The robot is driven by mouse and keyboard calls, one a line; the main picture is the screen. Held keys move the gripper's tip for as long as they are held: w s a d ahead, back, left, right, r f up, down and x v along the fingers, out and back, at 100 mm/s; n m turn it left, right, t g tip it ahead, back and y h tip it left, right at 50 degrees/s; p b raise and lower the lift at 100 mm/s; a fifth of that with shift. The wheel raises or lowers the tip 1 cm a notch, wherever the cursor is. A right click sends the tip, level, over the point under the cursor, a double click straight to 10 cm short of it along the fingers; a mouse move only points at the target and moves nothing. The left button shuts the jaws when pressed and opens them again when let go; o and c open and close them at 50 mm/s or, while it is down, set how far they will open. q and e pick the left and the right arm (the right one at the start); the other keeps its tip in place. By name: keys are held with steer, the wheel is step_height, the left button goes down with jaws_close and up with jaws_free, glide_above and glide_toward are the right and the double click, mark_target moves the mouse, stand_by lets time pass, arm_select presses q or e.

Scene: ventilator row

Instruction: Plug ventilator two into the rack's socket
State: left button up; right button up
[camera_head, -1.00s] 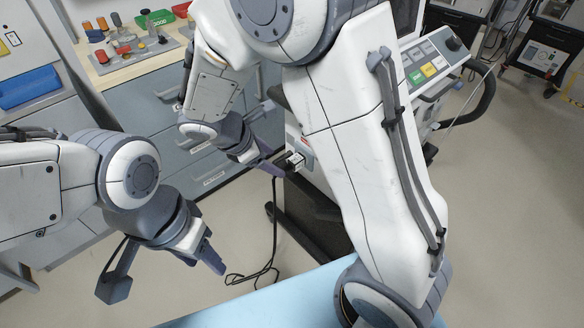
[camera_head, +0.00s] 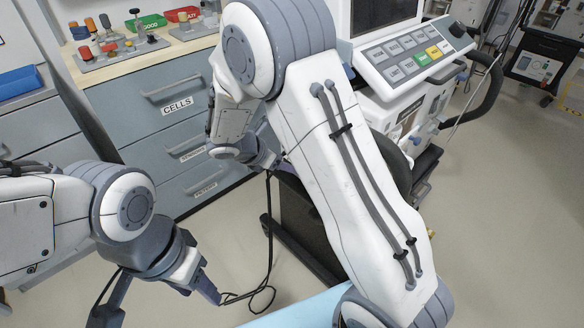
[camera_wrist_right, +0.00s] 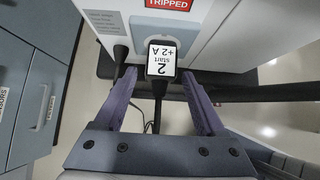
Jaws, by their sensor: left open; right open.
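In the right wrist view a black plug (camera_wrist_right: 161,80) with a white label reading "2 start +2 A" stands between my right gripper's spread purple fingers (camera_wrist_right: 159,86), with gaps on both sides. Its top overlaps a pale blue plate (camera_wrist_right: 143,28) on a white housing; I cannot tell whether it is seated in a socket. My right gripper (camera_head: 277,166) is partly hidden by its own arm in the head view, where the plug is hidden. A black cable (camera_head: 269,230) hangs there and loops near the floor. My left gripper (camera_head: 162,300) is open and empty, low on the left.
A second black plug (camera_wrist_right: 121,55) with a cable is left of the labelled one, under a red "TRIPPED" sign (camera_wrist_right: 171,3). A machine with a keypad (camera_head: 413,60) stands right. Drawers (camera_head: 180,115) stand left. A light blue surface (camera_head: 300,309) is at the bottom.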

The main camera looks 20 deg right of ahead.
steer(key=shift+w+d+f, duration=0.1)
steer(key=shift+d+f, duration=0.15)
stand_by(0.6)
jaws_close()
stand_by(1.2)
